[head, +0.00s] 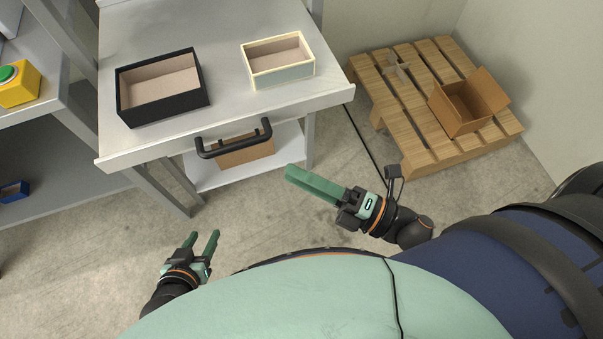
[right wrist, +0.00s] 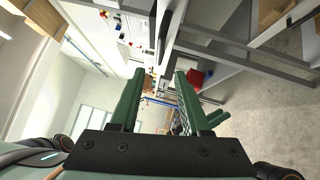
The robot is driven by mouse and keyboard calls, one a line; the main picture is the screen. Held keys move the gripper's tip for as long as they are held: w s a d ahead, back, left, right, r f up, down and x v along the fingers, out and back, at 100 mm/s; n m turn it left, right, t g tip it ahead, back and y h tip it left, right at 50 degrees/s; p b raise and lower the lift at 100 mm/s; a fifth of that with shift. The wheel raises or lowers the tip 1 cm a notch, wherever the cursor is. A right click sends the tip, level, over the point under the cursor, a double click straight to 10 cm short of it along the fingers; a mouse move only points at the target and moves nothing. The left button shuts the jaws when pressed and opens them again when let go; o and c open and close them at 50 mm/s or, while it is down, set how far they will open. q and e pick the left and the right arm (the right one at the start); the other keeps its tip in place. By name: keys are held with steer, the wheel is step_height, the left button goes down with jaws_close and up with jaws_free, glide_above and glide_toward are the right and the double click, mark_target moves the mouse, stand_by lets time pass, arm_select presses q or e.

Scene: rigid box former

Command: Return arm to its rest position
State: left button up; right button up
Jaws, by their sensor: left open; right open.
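My left gripper (head: 204,243) is low at the left in the head view, open and empty, with its two green fingers pointing up and apart. My right gripper (head: 314,184) is in front of the bench, over the floor, with its green fingers pointing left; seen from the side they overlap. In the right wrist view its fingers (right wrist: 154,98) stand apart with nothing between them. Neither gripper touches anything. A black open box (head: 124,100) and a cream-edged open box (head: 282,75) sit on the grey bench (head: 222,100).
A black handle (head: 234,146) sticks out from the bench front. A cardboard box lies on the lower shelf (head: 205,177). A wooden pallet (head: 417,155) on the right carries an open cardboard box (head: 462,112). A yellow box with a green button (head: 18,85) stands at the left.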

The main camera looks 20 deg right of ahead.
arm_select(q)
steer(key=shift+w, duration=0.1)
arm_select(e)
steer(key=shift+w, duration=0.1)
steer(key=w+d+f+m+h, duration=0.3)
steer(key=f+m+h, duration=0.25)
steer(key=m, duration=0.45)
steer(key=w+d+f+m+h, duration=0.2)
steer(key=d+f+m+h, duration=0.4)
steer(key=m, duration=0.5)
steer(key=s+a+f+m+g+p, duration=0.1)
steer(key=s+a+f+m+g, duration=0.3)
steer(key=f+m+g, duration=0.15)
arm_select(q)
steer(key=s+a+r+p, duration=0.1)
steer(key=a+r+p, duration=0.2)
steer(key=r+p, duration=0.7)
steer(key=p, duration=0.3)
steer(key=shift+s+a+r+n+y, duration=0.15)
steer(key=shift+s+a+n+y, duration=0.15)
steer(key=shift+s+y, duration=0.1)
arm_select(e)
steer(key=s+d+r+t, duration=0.1)
steer(key=d+r, duration=0.2)
steer(key=r, duration=0.6)
steer(key=shift+s, duration=0.2)
